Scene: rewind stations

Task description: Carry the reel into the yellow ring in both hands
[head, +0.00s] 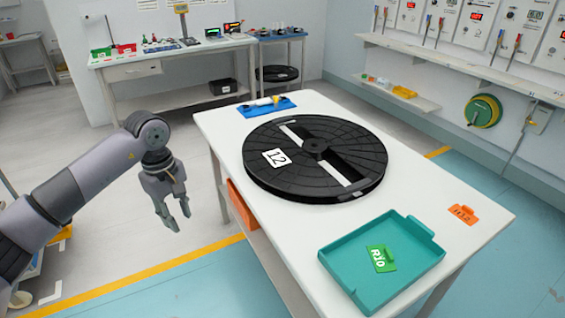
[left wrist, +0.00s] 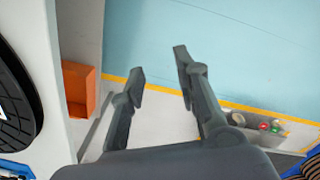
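The reel (head: 340,140) is a large flat black disc with a white label reading 12, lying flat on the white table (head: 450,245). Its black edge also shows at the left of the left wrist view (left wrist: 18,100). My left gripper (head: 179,219) is open and empty, left of the table and apart from the reel. Its two spread fingers show in the left wrist view (left wrist: 160,66), with floor between them. My right gripper is not in view. I see no yellow ring that I can make out; yellow lines (head: 165,268) run along the floor.
A teal tray (head: 335,268) with a green tag (head: 381,258) sits at the table's near end, beside an orange tag (head: 463,214). A blue tray (head: 252,109) lies behind the reel. An orange bin (head: 241,207) is under the table's left edge. Floor left of the table is open.

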